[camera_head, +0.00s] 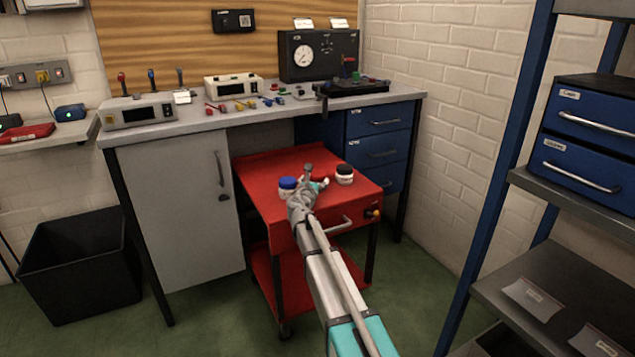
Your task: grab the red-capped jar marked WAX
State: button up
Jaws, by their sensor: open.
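A blue-capped white jar (287,187) stands on the red cart (262,165), just left of my gripper. A white jar with a black cap (344,175) stands on the cart to the right of my gripper. My gripper (316,176) is open, over the cart top between these two jars. The wrist covers part of the cart top and overlaps the blue-capped jar's edge. Whether the fingers touch anything is too small to tell.
A grey workbench (190,118) with tools and instruments stands behind the cart. A blue shelf rack (505,150) rises at the right. A black bin (82,265) stands on the floor at the left. The cart top's back left is bare.

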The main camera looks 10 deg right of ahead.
aim_at(318, 171)
jog(key=shift+x, duration=2.4)
jog(key=c, duration=0.9)
jog(key=shift+r, duration=0.2)
notch_tip(318, 171, up, 2)
jog(key=p, duration=0.2)
jog(key=shift+r+p, duration=0.1)
jog(key=shift+p, duration=0.2)
jog(key=s+r+p, duration=0.3)
jog(key=s, duration=0.1)
jog(key=s+r+p, duration=0.4)
jog(key=s, duration=0.1)
jog(key=s+r+p, duration=0.3)
jog(key=s, duration=0.2)
jog(key=shift+a+r, duration=0.2)
jog(key=shift+a, duration=0.2)
